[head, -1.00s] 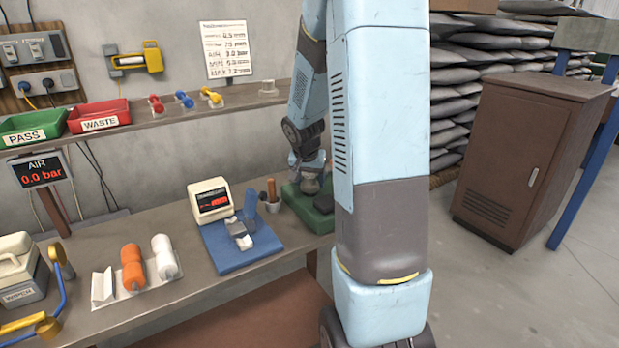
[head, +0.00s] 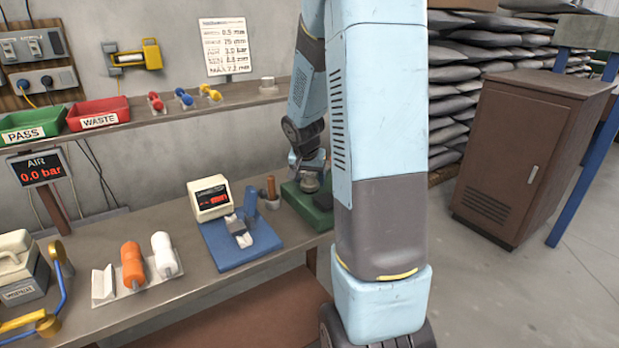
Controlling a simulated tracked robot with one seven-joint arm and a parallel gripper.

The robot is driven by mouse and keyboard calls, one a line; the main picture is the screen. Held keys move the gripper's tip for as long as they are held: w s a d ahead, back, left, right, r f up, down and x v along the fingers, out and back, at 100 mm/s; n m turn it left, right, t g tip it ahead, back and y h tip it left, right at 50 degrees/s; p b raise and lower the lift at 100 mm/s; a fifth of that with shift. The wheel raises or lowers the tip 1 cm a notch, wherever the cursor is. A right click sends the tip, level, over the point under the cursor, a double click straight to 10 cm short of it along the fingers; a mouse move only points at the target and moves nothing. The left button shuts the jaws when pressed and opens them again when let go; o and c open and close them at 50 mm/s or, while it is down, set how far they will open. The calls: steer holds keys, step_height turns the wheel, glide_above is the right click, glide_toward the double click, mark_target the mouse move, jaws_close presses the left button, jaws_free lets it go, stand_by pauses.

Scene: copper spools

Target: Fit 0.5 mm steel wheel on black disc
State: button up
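My gripper (head: 309,172) is at the end of my arm, low over the green base (head: 296,201) at the bench's right end. A rounded grey part (head: 311,184) shows just under it. I cannot tell whether this is the steel wheel or whether the gripper holds it. The fingers are too small and dark to read. A dark flat piece lies on the green base, partly hidden by my arm. I cannot make out the black disc for certain.
A blue stand (head: 228,252) with a display box (head: 209,198) is left of the green base, with a small wooden-handled tool (head: 271,187) between. The shelf holds green (head: 38,125) and red (head: 99,115) trays and small coloured parts.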

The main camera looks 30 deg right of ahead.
steer(key=o, duration=0.5)
steer(key=shift+c, duration=0.2)
steer(key=shift+r, duration=0.1)
steer(key=v, duration=1.3)
steer(key=shift+s+r, duration=0.15)
steer(key=shift+s, duration=0.05)
steer(key=shift+a, duration=0.15)
steer(key=s+a+r+n+t+y, duration=0.1)
steer(key=s+a+r+n, duration=0.2)
steer(key=s+a, duration=0.4)
steer(key=s+a+r+n+t+y, duration=0.1)
steer(key=s+a+r+n, duration=0.3)
steer(key=s+a, duration=0.4)
steer(key=s+n+y, duration=0.1)
steer(key=s, duration=0.6)
steer(key=shift+r+n, duration=0.15)
steer(key=shift+n, duration=0.15)
